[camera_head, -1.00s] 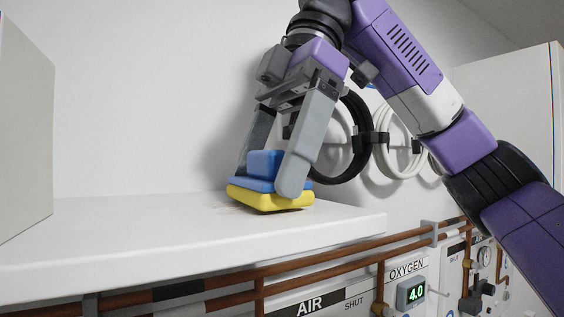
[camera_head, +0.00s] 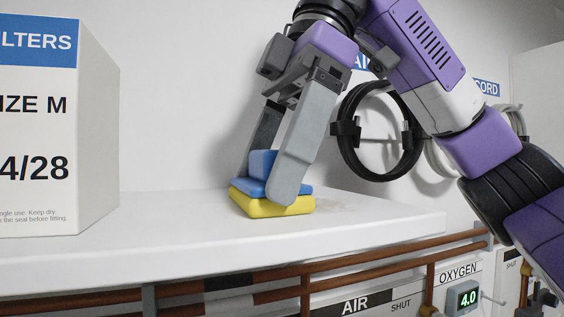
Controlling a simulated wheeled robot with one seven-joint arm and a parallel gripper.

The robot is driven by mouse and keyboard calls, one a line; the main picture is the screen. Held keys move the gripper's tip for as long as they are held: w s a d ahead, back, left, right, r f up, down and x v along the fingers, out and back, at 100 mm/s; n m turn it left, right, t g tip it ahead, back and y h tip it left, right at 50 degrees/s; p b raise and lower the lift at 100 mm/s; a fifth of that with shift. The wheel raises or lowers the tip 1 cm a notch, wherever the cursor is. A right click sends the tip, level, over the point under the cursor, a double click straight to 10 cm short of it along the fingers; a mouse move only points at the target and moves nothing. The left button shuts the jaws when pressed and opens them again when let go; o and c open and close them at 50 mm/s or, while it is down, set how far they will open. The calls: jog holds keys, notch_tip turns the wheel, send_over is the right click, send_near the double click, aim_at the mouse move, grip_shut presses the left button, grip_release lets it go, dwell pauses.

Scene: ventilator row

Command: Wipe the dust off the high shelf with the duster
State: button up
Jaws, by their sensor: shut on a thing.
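The duster (camera_head: 270,205) has a blue grip block on top and a yellow pad below. My gripper (camera_head: 270,172) is shut on the blue block, one finger on each side, pointing down. The yellow pad appears to rest on the top of the white high shelf (camera_head: 190,240). A faint brownish dust patch (camera_head: 342,212) shows on the shelf just right of the duster. The shelf surface under and behind the duster is hidden.
A filter box (camera_head: 95,130) stands on the shelf's left part. A black hose coil (camera_head: 347,145) and a white coil (camera_head: 440,158) hang on the wall behind, right of my gripper. Copper pipes (camera_head: 400,258) and the oxygen display (camera_head: 467,298) lie below the shelf edge. Bare shelf lies between box and duster.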

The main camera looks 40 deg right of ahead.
jog(key=shift+w+d, duration=0.3)
jog(key=shift+w, duration=0.65)
jog(key=shift+s+d+f, duration=0.1)
jog(key=shift+s+d, duration=0.1)
jog(key=shift+d, duration=0.4)
jog(key=shift+s+d+f, duration=0.1)
jog(key=shift+s+d, duration=0.1)
jog(key=shift+d, duration=0.45)
jog(key=shift+s+d, duration=0.2)
jog(key=shift+d, duration=0.4)
jog(key=shift+s+d+r, duration=0.1)
jog(key=shift+s+d, duration=0.25)
jog(key=shift+d, duration=0.7)
jog(key=shift+s+d, duration=0.35)
jog(key=shift+d, duration=0.75)
jog(key=shift+s+d+r, duration=0.1)
jog(key=shift+s+d, duration=0.25)
jog(key=shift+d, duration=0.7)
